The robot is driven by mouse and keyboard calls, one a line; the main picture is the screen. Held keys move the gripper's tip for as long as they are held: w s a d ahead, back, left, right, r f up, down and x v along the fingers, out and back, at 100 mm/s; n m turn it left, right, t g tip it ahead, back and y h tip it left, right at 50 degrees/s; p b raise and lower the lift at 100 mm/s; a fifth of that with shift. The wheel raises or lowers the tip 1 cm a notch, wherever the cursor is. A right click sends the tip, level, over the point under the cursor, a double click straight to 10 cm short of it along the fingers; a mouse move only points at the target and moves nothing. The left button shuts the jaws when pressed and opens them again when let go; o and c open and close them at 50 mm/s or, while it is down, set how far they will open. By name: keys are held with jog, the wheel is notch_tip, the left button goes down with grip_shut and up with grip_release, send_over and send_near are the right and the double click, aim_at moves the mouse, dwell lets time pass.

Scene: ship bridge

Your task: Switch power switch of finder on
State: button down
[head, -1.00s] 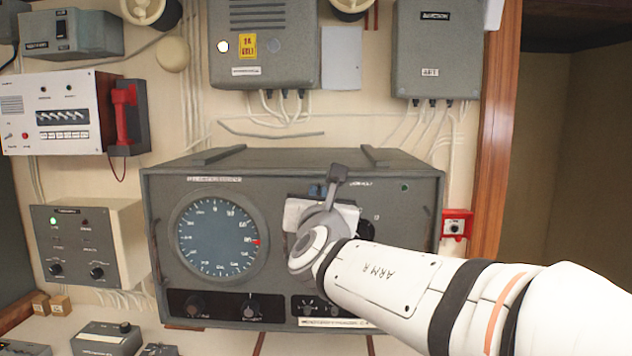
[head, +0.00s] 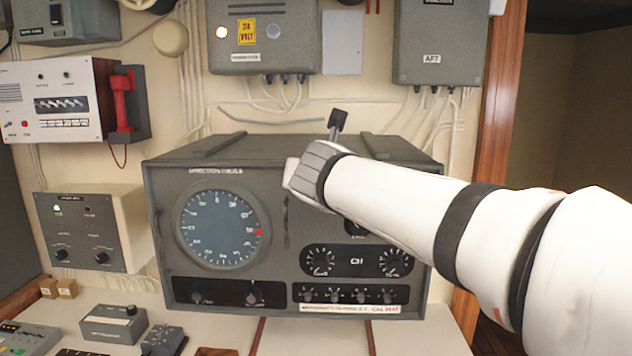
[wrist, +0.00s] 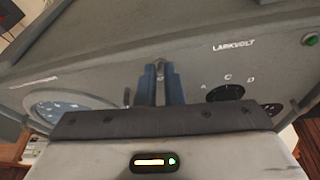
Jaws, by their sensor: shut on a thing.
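The finder is a grey box (head: 275,215) with a round blue dial (head: 222,230), standing on the desk in the head view. In the wrist view its front panel (wrist: 110,80) fills much of the picture. My gripper's two blue fingers (wrist: 162,85) are close together against the panel, left of the "LARKVOLT" label. They are shut on a small switch, of which only a bit (wrist: 161,67) shows between the tips; its position cannot be told. In the head view my arm hides the fingers and the switch.
A black selector knob (wrist: 228,93) is right of the fingers, and a green lamp (wrist: 310,39) is farther right. Below my arm are two more dials (head: 357,261) and a row of small knobs (head: 350,296). Wall boxes (head: 438,45) hang above, and a red handset (head: 122,98) hangs left.

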jog(key=shift+r+g, duration=0.3)
jog(key=shift+g, duration=0.2)
jog(key=shift+w+r+g, duration=0.1)
jog(key=shift+r+g, duration=0.05)
jog(key=shift+g, duration=0.25)
jog(key=c, duration=1.6)
grip_release()
jog(key=shift+o, duration=0.2)
jog(key=b+v, duration=0.2)
jog(key=v, duration=0.5)
jog(key=shift+s+r, duration=0.15)
jog(key=shift+s, duration=0.2)
